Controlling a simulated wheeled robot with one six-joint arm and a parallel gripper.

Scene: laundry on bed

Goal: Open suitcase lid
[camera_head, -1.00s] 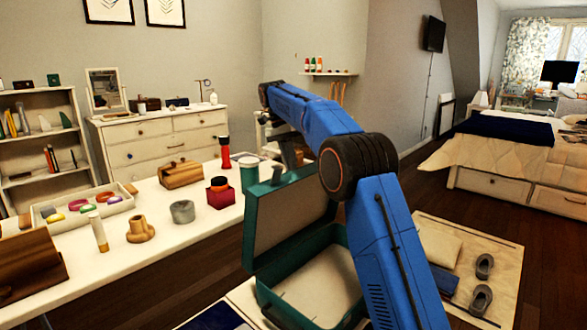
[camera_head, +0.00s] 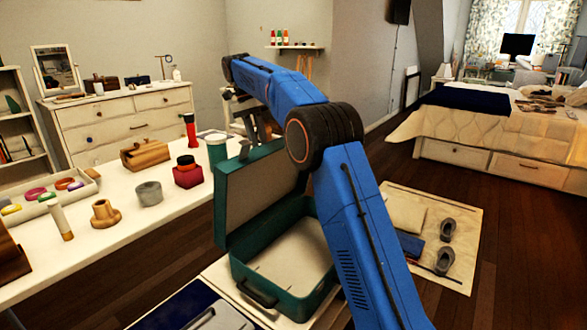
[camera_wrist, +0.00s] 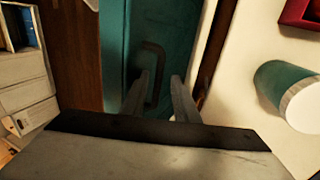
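The teal suitcase (camera_head: 250,274) stands open, with its pale inside (camera_head: 295,258) facing up. Its lid (camera_head: 258,197) stands roughly upright along the left side, beside the white table. My gripper (camera_head: 255,140) is at the lid's top edge, partly hidden by the lid and my blue arm. In the wrist view my gripper's two fingers (camera_wrist: 160,85) are apart with nothing clearly held between them. They point at the teal outer face (camera_wrist: 120,30), where a dark handle (camera_wrist: 152,58) shows just beyond them. I cannot tell whether they touch the lid.
The white table (camera_head: 165,218) left of the lid bears a red jar (camera_head: 187,175), a teal cup (camera_head: 217,150) and several other items. Open wooden floor (camera_head: 510,230) lies farther right.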

